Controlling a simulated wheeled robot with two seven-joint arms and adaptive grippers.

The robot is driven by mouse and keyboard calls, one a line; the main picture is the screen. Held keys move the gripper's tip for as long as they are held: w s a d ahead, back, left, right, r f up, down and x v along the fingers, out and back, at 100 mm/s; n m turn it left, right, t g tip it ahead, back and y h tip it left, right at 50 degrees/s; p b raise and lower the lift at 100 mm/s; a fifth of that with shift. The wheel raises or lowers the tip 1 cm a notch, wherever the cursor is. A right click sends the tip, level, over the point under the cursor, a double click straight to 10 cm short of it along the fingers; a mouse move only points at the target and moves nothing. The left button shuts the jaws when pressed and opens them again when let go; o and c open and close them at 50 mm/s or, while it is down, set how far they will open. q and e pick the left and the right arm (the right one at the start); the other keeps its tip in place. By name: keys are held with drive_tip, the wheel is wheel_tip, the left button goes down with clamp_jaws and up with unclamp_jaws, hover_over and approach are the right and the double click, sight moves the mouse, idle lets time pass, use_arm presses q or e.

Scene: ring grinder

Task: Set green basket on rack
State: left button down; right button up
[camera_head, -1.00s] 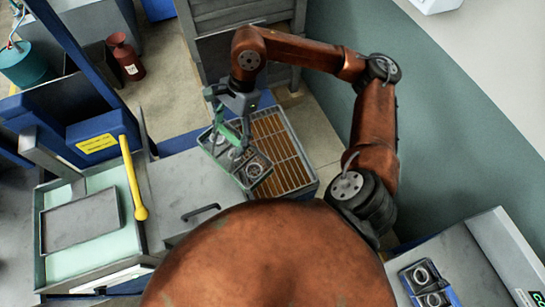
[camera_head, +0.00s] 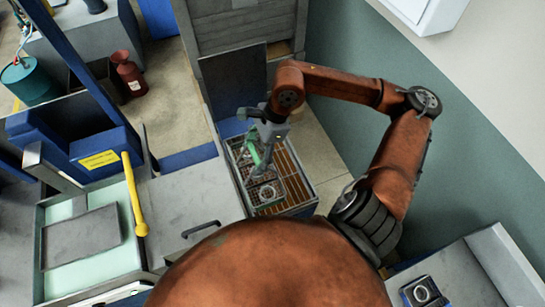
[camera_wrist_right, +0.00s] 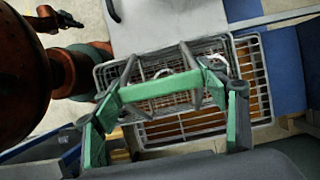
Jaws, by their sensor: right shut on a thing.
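The green basket is a wire basket (camera_head: 268,193) with a green handle, and ring-shaped parts show inside it. My right gripper (camera_head: 255,150) is shut on this handle, above the basket. The basket is over the slatted brown rack (camera_head: 296,183), toward its left side, roughly in line with it. I cannot tell whether the basket touches the slats. In the right wrist view, the basket's green handle (camera_wrist_right: 160,88) spans between the fingers of my right gripper (camera_wrist_right: 165,125), and the rack (camera_wrist_right: 258,75) shows beyond the basket.
A grey cabinet top with a dark handle (camera_head: 201,229) adjoins the rack on the left. A dark panel (camera_head: 233,85) stands behind it. A blue tray with a ring (camera_head: 422,293) sits on the bench at lower right.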

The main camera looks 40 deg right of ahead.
drive_tip(key=d+f, duration=0.2)
drive_tip(key=d, duration=0.1)
drive_tip(key=d+f+p, duration=0.1)
drive_tip(key=d+f, duration=0.2)
drive_tip(key=shift+w+d+f, duration=0.15)
drive_tip(key=shift+f, duration=0.2)
drive_tip(key=f, duration=0.2)
drive_tip(key=d+f+p, duration=0.1)
drive_tip(key=f, duration=0.1)
drive_tip(key=shift+f+p, duration=0.15)
drive_tip(key=shift+p, duration=0.15)
drive_tip(key=shift+f, duration=0.1)
drive_tip(key=o, duration=2)
